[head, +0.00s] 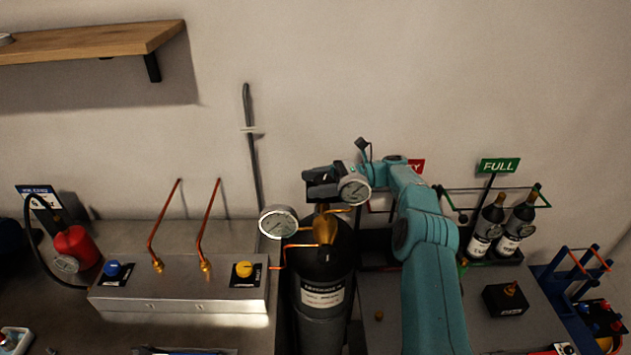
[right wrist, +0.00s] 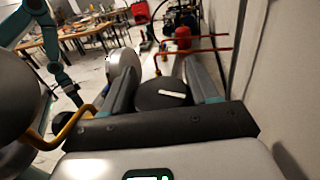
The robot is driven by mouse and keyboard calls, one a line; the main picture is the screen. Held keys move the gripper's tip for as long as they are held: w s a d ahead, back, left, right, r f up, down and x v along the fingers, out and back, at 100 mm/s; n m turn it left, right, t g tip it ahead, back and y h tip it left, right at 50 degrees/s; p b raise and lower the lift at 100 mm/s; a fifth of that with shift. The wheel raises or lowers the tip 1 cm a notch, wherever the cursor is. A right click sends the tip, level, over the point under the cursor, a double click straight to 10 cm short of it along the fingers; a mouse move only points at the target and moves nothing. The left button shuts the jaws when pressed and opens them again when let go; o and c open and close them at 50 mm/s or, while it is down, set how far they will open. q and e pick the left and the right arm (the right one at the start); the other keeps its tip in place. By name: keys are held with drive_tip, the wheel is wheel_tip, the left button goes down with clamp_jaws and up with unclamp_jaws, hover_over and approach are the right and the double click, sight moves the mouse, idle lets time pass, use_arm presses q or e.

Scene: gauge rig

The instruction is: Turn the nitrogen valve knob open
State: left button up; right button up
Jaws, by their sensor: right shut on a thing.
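A black gas cylinder (head: 322,270) with a pale label stands upright at the middle of the head view, topped by a brass regulator (head: 325,229). Two round dial gauges sit at the regulator, one at left (head: 279,222) and one at upper right (head: 354,189). My right gripper (head: 322,182) is above the regulator and hides the knob in the head view. In the right wrist view a round black knob (right wrist: 163,95) with a white pointer mark lies between my fingers, which are shut on it. My left gripper is not seen in the head view.
A steel manifold box (head: 180,295) with a blue knob (head: 113,269), a yellow knob (head: 244,270) and copper pipes stands left. Dark bottles (head: 487,228) stand in a rack by a green FULL sign (head: 499,165). A wall is close behind.

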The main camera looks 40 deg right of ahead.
drive_tip(key=shift+d+r, duration=0.1)
drive_tip(key=shift+r, duration=0.1)
idle(0.3)
drive_tip(key=o, duration=0.8)
drive_tip(key=shift+c, duration=0.2)
drive_tip(key=shift+o, duration=1)
drive_tip(key=shift+s+d, duration=0.15)
drive_tip(key=shift+a+f, duration=0.1)
drive_tip(key=shift+a, duration=0.1)
drive_tip(key=shift+d, duration=0.1)
drive_tip(key=shift+t, duration=0.4)
